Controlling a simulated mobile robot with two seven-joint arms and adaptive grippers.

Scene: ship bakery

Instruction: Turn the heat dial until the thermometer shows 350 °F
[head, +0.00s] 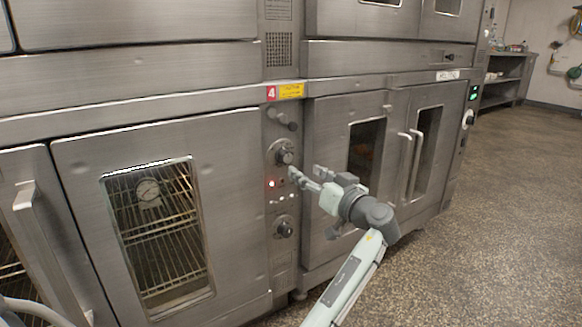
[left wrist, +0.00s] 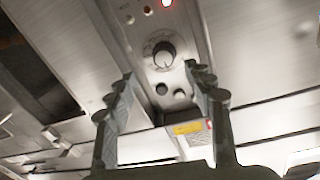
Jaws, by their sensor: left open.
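The control panel (head: 270,205) has an upper round dial (head: 283,153) and a lower dial (head: 285,227). I cannot read their markings, so which is the heat dial is unclear. The round thermometer (head: 148,190) is inside the oven behind the left door's glass; its reading is too small to tell. My left gripper (head: 303,178) is open and empty, in front of the panel and slightly below the upper dial in the head view. In the left wrist view, which is upside down, the upper dial (left wrist: 161,52) appears just beyond and between the open fingertips (left wrist: 158,72).
A red light (head: 271,184) glows between the dials. A yellow label (head: 291,91) is above them. Door handles (head: 415,160) stick out to the right of my gripper. The speckled floor (head: 500,210) at right is clear; a metal shelf (head: 508,80) stands behind.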

